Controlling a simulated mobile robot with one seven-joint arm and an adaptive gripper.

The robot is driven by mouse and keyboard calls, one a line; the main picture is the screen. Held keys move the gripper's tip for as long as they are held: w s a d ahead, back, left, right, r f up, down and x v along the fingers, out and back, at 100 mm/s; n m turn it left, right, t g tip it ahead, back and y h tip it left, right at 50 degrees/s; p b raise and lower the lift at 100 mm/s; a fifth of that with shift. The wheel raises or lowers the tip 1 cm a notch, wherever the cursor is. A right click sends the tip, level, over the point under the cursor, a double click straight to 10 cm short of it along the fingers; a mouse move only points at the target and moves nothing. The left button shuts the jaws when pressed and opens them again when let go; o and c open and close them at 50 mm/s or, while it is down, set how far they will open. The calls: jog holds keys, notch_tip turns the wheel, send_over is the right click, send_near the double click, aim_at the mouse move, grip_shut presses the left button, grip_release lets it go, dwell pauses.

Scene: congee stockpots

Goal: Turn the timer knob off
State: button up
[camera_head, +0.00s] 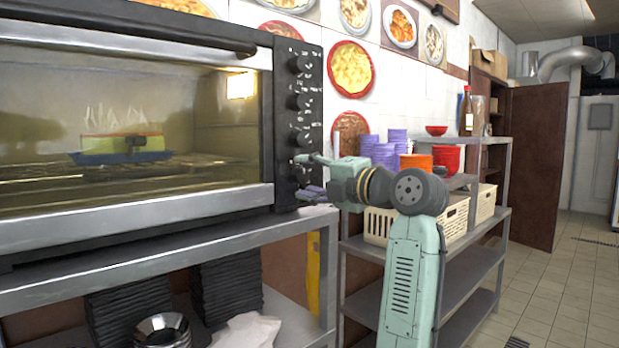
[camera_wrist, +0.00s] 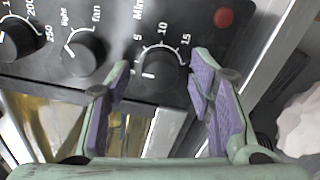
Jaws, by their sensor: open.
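The timer knob (camera_wrist: 158,72) is a round black knob on the oven's dark control panel. It has a dial marked 5, 10, 15 and "Min", and a white mark shows at the lower left of its face. My gripper (camera_wrist: 161,67) is open, with one purple-padded finger on each side of the timer knob. I cannot tell whether either finger touches it. In the head view, my gripper (camera_head: 304,176) is at the lower end of the knob column and largely hides the timer knob.
The light/fan knob (camera_wrist: 82,54) and temperature knob (camera_wrist: 20,38) sit beside the timer knob. A red lamp (camera_wrist: 223,18) is on the panel. The oven (camera_head: 130,212) stands on a metal shelf (camera_head: 170,255). A rack (camera_head: 360,250) with bowls and baskets stands to the right.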

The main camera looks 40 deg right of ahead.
jog(key=s, duration=1.2)
jog(key=shift+d, duration=0.45)
